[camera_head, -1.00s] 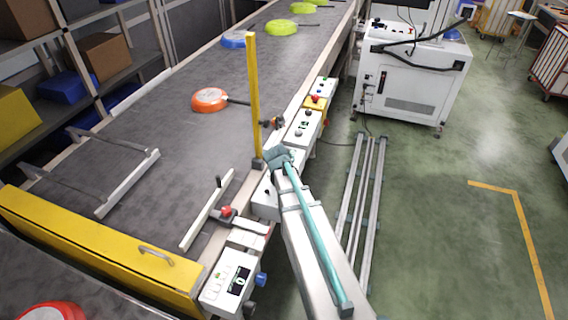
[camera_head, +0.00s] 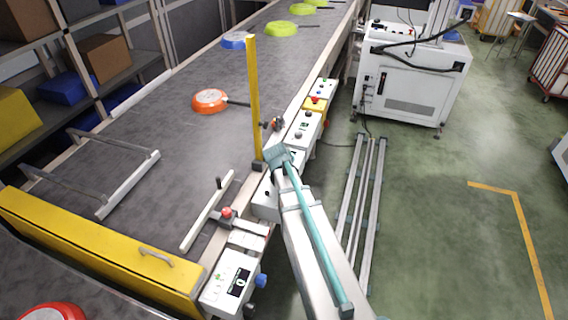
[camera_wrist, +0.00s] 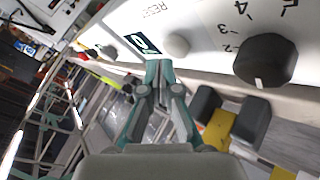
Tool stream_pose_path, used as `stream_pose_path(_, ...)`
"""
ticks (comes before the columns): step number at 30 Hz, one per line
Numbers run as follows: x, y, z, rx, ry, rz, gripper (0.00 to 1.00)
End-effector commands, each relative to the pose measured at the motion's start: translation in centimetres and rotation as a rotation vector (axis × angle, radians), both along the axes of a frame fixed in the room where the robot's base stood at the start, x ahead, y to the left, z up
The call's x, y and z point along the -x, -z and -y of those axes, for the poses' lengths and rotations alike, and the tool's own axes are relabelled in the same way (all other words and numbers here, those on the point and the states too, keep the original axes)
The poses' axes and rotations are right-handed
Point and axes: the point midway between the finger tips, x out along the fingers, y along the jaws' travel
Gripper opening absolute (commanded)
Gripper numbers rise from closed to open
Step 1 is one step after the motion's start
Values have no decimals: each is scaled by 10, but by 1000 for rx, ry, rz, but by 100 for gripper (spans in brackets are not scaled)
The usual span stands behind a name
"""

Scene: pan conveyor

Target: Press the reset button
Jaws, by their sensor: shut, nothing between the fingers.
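In the wrist view a white panel carries a round grey button (camera_wrist: 178,44) near the printed word RESET. A dark display (camera_wrist: 142,44) showing a digit is left of the button, and a black dial (camera_wrist: 265,60) with numbers is on its right. My gripper (camera_wrist: 158,66) is shut and empty, its tips just below the button and display in the picture. I cannot tell whether the tips touch the panel. In the head view my gripper (camera_head: 278,154) is beside the conveyor edge, in front of a white control box that it partly hides.
A yellow post (camera_head: 254,95) stands close by my gripper. The conveyor (camera_head: 160,130) carries an orange pan (camera_head: 210,101), a blue pan and green pans. More control boxes line its edge, one with a red button on yellow (camera_head: 315,102). Metal rails (camera_head: 362,200) lie on the floor at right.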

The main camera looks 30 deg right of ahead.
Motion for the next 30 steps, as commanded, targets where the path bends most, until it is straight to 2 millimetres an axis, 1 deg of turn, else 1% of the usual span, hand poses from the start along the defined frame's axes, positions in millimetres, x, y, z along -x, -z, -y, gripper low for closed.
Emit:
stream_pose_path(3,0,-5,0,0,0,0,0)
stream_pose_path(12,0,-4,0,0,0,0,0)
stream_pose_path(16,0,-8,0,0,0,0,0)
stream_pose_path(20,0,-18,0,0,0,0,0)
stream_pose_path(30,0,-49,0,1,0,1,0)
